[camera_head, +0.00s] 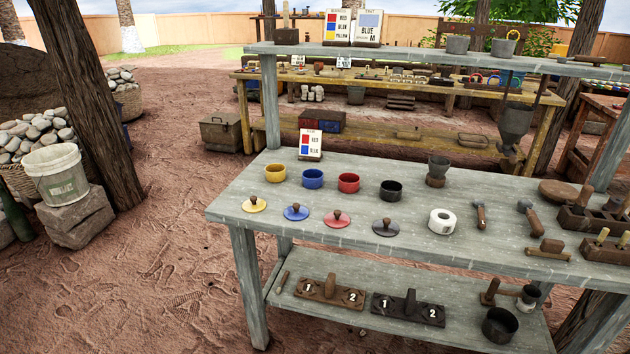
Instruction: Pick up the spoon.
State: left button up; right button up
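No spoon can be made out with certainty. Two small tools with wooden handles and dark heads lie on the right part of the grey table top: one tool (479,215) right of the white tape roll, the other tool (530,216) further right. A thin brown stick-like item (282,283) lies at the left end of the lower shelf. All are too small to tell whether one is a spoon. Neither of my grippers shows in the head view.
The grey table (240,195) carries yellow, blue, red and black pots, matching lids, a white tape roll (442,221) and a sign (310,145). Its lower shelf (460,325) holds numbered blocks and a dark pot (499,325). Open dirt ground lies left. A tree trunk (90,100) stands there.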

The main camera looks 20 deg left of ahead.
aim_at(478, 203)
jog(key=l+u, duration=0.15)
jog(key=u, duration=0.2)
jog(key=l+u, duration=0.15)
jog(key=u, duration=0.2)
jog(key=l+u, duration=0.15)
jog(key=u, duration=0.15)
jog(key=k+l+u, duration=0.1)
jog(key=l+u, duration=0.4)
jog(key=l, duration=0.4)
jog(key=k+l, duration=0.1)
jog(key=l, duration=0.35)
jog(key=k+l+u, duration=0.15)
jog(key=l, duration=0.35)
